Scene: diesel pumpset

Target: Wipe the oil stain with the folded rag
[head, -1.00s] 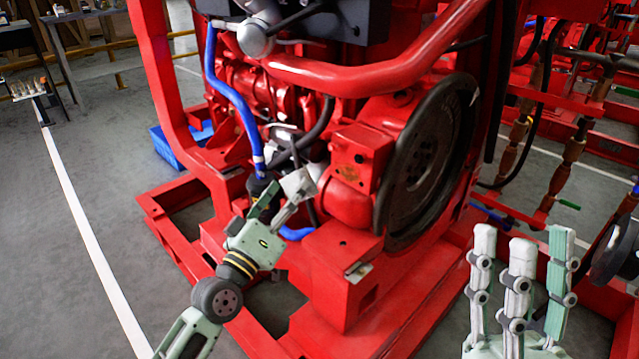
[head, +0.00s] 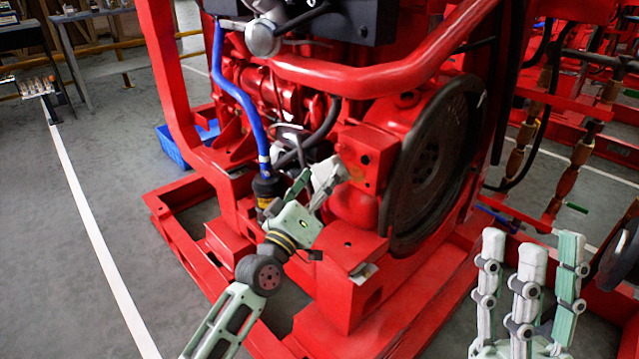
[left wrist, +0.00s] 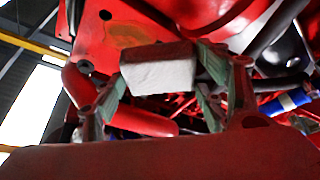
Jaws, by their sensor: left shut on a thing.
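My left gripper (head: 314,190) is shut on the folded rag (head: 328,172), a small white pad held at the left side of a red block on the engine. The rag also shows between the fingers in the left wrist view (left wrist: 158,74). The oil stain is a brownish-orange patch on a red face, just above the rag in that view (left wrist: 132,34). In the head view the stain (head: 356,173) shows small and dim, just right of the rag. I cannot tell whether rag and face touch. My right gripper (head: 533,255) is open and empty at the lower right.
The red engine (head: 365,262) on its frame fills the middle, with a dark flywheel (head: 430,165) right of the block. A blue hose (head: 240,95) hangs left of my left gripper. A blue crate (head: 172,147) stands behind. Grey floor is clear at left.

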